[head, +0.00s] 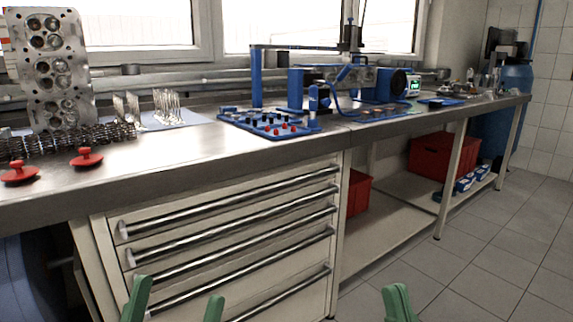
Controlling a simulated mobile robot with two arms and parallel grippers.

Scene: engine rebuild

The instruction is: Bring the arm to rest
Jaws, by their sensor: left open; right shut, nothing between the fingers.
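My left gripper (175,304) shows at the bottom of the head view, left of the middle. Its two green fingertips stand apart with nothing between them, in front of the drawer cabinet. My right gripper (397,302) shows at the bottom, right of the middle, as one green shape over the tiled floor. Its fingers are together and hold nothing. Both grippers are below the level of the bench top and apart from it. The rest of both arms is out of view.
The steel bench (200,150) runs across the view above a drawer cabinet (230,230). On it are a cylinder head (50,65), red suction-cup-like pieces (86,158), a blue parts tray (268,124) and a blue machine. Red crates (440,158) stand below. The tiled floor (480,250) at right is clear.

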